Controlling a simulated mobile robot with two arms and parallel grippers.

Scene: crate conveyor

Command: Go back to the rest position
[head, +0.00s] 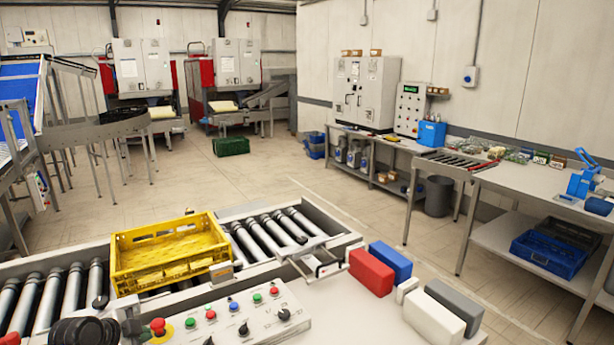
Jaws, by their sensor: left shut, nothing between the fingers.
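My left gripper (126,326) is low at the left edge of the head view, dark and partly cut off by the bottom of the picture. It is shut and empty, beside the control panel (240,322) and just in front of the roller conveyor (38,292). A yellow crate (170,270) stands on the rollers beyond it, apart from the gripper. My right gripper is not in view.
A red block (371,272), a blue block (390,262), and white (431,312) and grey (455,305) blocks stand on the near table at right. A red emergency button (157,326) is close to my left gripper. Open floor (270,190) lies beyond the conveyor.

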